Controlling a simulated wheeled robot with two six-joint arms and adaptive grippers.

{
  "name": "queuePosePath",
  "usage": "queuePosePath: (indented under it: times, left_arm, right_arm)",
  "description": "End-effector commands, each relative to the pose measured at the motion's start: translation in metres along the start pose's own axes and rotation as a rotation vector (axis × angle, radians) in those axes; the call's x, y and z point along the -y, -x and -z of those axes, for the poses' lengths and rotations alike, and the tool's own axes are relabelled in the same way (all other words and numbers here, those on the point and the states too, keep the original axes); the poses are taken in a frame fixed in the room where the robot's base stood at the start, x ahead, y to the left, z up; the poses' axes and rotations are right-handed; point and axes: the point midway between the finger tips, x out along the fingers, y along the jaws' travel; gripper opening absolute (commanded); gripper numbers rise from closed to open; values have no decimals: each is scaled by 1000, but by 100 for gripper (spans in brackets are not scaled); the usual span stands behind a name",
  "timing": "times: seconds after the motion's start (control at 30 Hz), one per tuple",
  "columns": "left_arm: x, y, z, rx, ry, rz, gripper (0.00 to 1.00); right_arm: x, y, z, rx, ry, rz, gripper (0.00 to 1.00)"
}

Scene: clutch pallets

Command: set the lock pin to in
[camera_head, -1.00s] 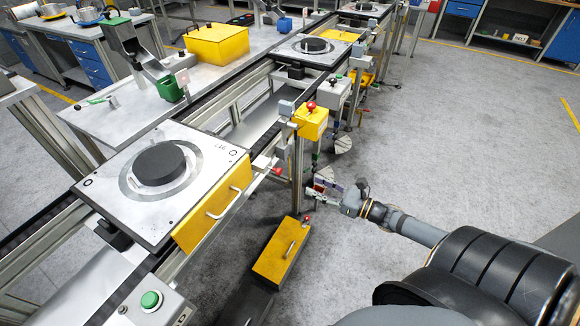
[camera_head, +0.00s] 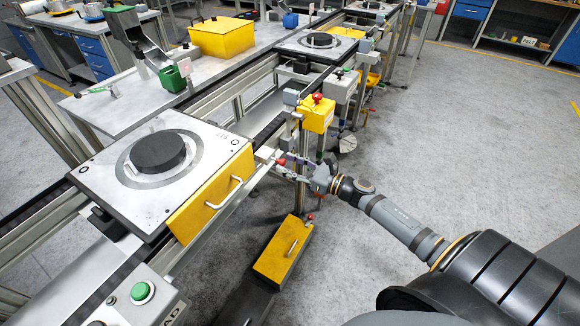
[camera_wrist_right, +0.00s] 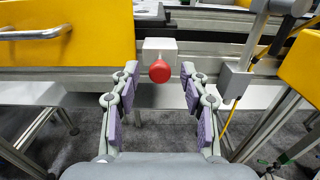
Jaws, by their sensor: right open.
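The lock pin shows as a red round knob (camera_wrist_right: 160,71) on a pale block (camera_wrist_right: 158,50) at the conveyor's side rail in the right wrist view. In the head view the red knob (camera_head: 281,162) sits to the right of the yellow pallet front with its handle. My right gripper (camera_head: 290,164) is at the knob. Its two fingers with purple pads are spread wide, one each side of the knob, with visible gaps and no contact seen. How far the pin is pushed in is hard to tell. My left gripper is not in view.
A pallet (camera_head: 104,173) with a black disc lies on the conveyor. A yellow box with a red button (camera_head: 316,115) stands on a post close behind my right gripper. The floor at right is clear.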

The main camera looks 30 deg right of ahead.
Motion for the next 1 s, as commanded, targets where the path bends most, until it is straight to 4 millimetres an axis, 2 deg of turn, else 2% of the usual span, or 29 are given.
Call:
queuePosePath:
  times: [0.27,0.6,0.9,1.0]
  left_arm:
    - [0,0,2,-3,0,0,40]
    - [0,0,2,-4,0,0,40]
    - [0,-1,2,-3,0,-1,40]
    - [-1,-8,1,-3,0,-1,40]
  right_arm:
    - [0,-1,0,-1,-1,0,45]
    - [0,-1,0,-1,0,0,0]
    - [0,-1,1,-1,0,0,0]
    - [0,-5,3,1,1,-1,0]
